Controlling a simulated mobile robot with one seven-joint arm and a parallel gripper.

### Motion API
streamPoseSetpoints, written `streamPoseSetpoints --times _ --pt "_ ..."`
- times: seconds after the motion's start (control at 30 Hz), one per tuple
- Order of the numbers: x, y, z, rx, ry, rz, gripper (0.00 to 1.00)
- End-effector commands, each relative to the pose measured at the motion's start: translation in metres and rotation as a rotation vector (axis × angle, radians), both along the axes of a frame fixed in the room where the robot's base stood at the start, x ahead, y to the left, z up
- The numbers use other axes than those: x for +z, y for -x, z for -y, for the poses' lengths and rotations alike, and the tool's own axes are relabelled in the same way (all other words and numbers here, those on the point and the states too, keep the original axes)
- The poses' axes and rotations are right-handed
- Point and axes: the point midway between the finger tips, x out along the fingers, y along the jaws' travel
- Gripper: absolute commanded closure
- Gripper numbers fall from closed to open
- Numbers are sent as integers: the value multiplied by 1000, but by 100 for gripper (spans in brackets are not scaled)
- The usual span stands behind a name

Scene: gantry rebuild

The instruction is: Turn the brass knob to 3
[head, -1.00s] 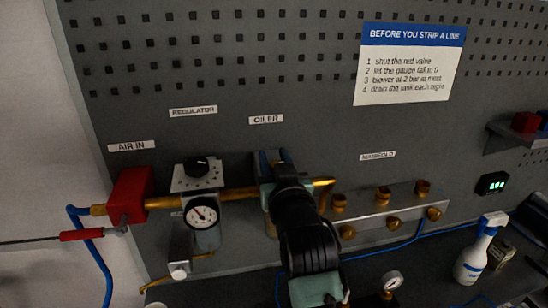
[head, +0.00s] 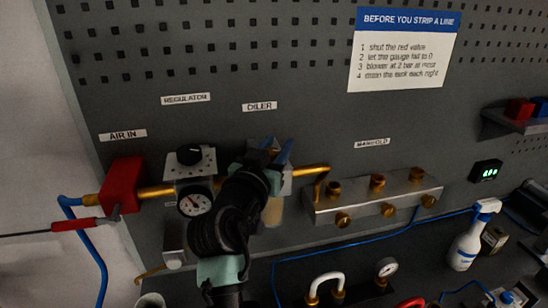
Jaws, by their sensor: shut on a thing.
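My gripper (head: 272,150) is at the top of the oiler, under the OILER label (head: 259,106). Its blue fingers stand on either side of the oiler's top and are shut on what seems to be the brass knob. The knob and its scale are hidden behind my gripper and wrist, so I cannot read its setting. The oiler's pale bowl (head: 273,211) shows below, partly covered by my arm.
Left of the oiler is the regulator with a black knob (head: 189,154) and a round gauge (head: 195,202). A red valve (head: 121,185) is further left. The manifold (head: 372,200) with several brass fittings is at the right. A spray bottle (head: 470,236) stands far right.

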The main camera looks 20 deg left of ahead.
Motion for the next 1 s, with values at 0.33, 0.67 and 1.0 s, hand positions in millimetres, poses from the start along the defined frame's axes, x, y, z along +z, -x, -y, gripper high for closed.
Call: streamPoseSetpoints --times 0.33,0.67,1.0 --pt "-2 0 3 -127 0 1 100" --pt "0 0 4 -149 2 -1 100" --pt "0 0 4 -148 2 0 40"
